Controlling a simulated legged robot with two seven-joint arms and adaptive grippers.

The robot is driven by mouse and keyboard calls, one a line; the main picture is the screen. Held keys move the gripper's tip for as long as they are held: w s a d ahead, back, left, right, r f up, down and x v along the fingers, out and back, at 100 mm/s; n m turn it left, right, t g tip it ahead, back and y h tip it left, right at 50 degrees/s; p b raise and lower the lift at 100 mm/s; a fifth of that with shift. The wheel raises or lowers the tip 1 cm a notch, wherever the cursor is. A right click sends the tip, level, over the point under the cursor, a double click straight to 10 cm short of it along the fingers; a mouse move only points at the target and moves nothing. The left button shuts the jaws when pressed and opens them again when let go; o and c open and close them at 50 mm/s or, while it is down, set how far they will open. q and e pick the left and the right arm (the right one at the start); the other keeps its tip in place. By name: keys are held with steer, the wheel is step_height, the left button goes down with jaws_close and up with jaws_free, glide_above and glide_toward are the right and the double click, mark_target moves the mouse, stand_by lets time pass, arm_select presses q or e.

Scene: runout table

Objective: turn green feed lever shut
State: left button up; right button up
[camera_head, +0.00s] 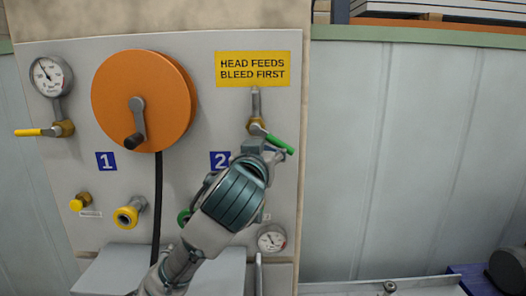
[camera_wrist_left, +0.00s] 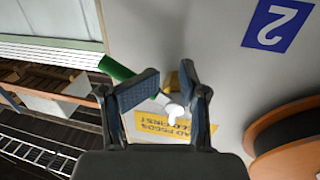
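The green feed lever (camera_head: 281,144) sticks out to the right and slightly down from a brass valve (camera_head: 257,126) under the yellow sign. In the left wrist view, the green grip (camera_wrist_left: 116,69) shows beyond one finger, and its pale shank runs behind that finger into the gap. My left gripper (camera_head: 264,153) is just below the lever in the head view. In the wrist view its two fingers (camera_wrist_left: 170,76) stand apart, so it is open. I cannot tell whether a finger touches the lever. My right gripper is in neither view.
An orange reel (camera_head: 174,97) with a dark crank and hanging hose is left of the lever. A yellow lever (camera_head: 28,132) and gauge (camera_head: 49,76) are far left. My arm partly hides a green fitting (camera_head: 183,217). A lower gauge (camera_head: 271,239) is nearby.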

arm_select(q)
steer(key=s+a+f+b, duration=0.1)
steer(key=s+b, duration=0.4)
steer(key=s, duration=0.4)
steer(key=s+a+f+b, duration=0.1)
steer(key=s+a+b, duration=0.1)
steer(key=s+b, duration=0.3)
steer(key=shift+s+a+f+b, duration=0.3)
steer(key=shift+s+b, duration=0.1)
steer(key=shift+s, duration=1.95)
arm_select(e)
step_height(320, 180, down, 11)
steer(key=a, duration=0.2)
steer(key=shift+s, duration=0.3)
